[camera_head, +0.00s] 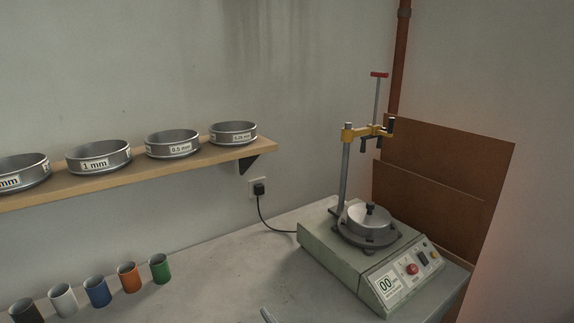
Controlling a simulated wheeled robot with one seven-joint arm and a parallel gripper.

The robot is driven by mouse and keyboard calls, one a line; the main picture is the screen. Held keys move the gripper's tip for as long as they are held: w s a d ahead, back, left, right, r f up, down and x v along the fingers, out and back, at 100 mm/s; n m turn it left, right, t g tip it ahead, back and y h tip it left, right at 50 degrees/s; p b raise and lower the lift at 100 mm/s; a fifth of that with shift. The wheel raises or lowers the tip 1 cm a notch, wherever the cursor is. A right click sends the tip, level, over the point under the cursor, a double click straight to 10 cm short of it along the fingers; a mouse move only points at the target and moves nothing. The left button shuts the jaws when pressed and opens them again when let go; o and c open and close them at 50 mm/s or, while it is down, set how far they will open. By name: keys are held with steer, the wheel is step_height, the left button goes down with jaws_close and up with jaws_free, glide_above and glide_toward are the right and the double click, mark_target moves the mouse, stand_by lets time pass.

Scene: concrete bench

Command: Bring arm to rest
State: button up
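My arm and my gripper cannot be made out in the head camera view. A small grey piece (268,315) pokes up at the bottom edge, and I cannot tell what it belongs to. The concrete bench (215,270) lies below, with a machine (345,262) on its right part. The machine has a round lidded metal pan on top, a yellow clamp (362,131) on an upright post, and a front panel with a display reading 00 and a red button.
A wooden shelf (135,178) on the wall holds several labelled metal sieves, including one marked 0.5 mm (172,144). Several coloured cups, one of them green (160,268), stand in a row at lower left. A black cable runs to a wall socket (258,188). The middle bench is clear.

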steer(key=s+d+m+h, duration=0.2)
steer(key=s+d, duration=0.6)
steer(key=s, duration=0.5)
steer(key=s+d+r+m+t+h, duration=0.1)
steer(key=s+d+m+h, duration=0.2)
steer(key=s+d, duration=0.6)
steer(key=s+d+m+h, duration=0.2)
steer(key=s+d, duration=0.7)
steer(key=s, duration=0.9)
steer(key=shift+s+d+r+m+t, duration=0.15)
steer(key=shift+s+m+t, duration=0.15)
steer(key=shift+s, duration=0.1)
